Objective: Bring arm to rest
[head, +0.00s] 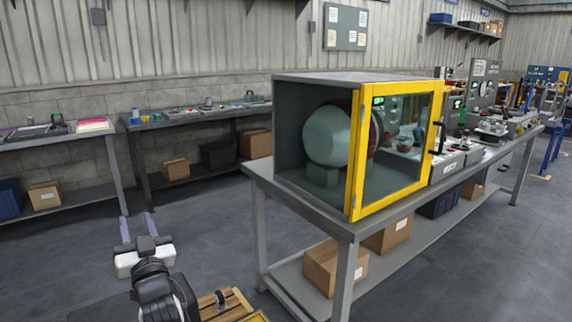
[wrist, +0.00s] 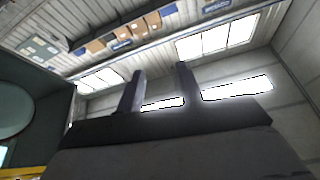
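My gripper (head: 137,230) is at the lower left of the head view, in free space left of the workbench and pointing away from me. Its two purple-grey fingers stand apart with nothing visible between them. In the wrist view the fingers of my gripper (wrist: 158,92) also stand apart with an empty gap, against the wall, windows and shelf. My gripper touches nothing that I can see.
A grey workbench (head: 351,229) with a yellow-framed cabinet (head: 314,90) stands to the right. Cardboard boxes (head: 322,262) sit on its lower shelf. Two side tables line the back wall, one being a dark table (head: 190,122). Open floor (head: 205,213) lies between.

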